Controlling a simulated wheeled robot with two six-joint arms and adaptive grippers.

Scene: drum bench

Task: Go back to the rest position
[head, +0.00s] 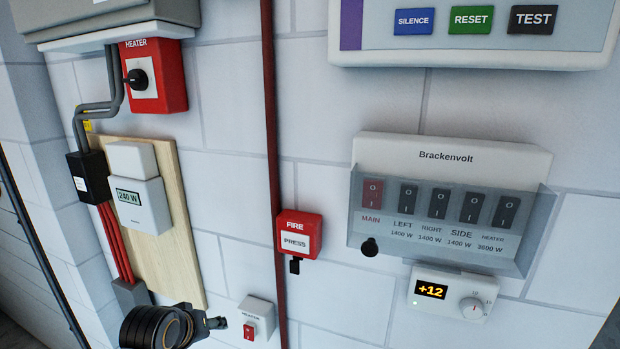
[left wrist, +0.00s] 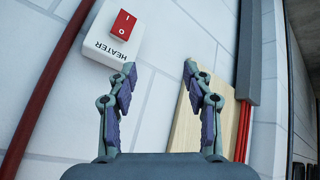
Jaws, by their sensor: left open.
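My left gripper (left wrist: 160,70) is open and empty in the left wrist view, its two fingers spread apart with only wall and wooden board behind the gap. The white heater switch box (left wrist: 112,38) with a red rocker is just beyond the left finger. In the head view my left wrist is at the bottom, left of the same heater switch box (head: 258,312), with a dark part of the gripper reaching towards it. I cannot tell from the head view how far it is from the wall. My right gripper is not in view.
A red pipe (head: 272,150) runs down the wall beside a red fire press box (head: 299,235). A wooden board (head: 175,240) carries a 240 W meter (head: 143,207). The Brackenvolt switch panel (head: 455,155) and a +12 thermostat (head: 455,293) are at right.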

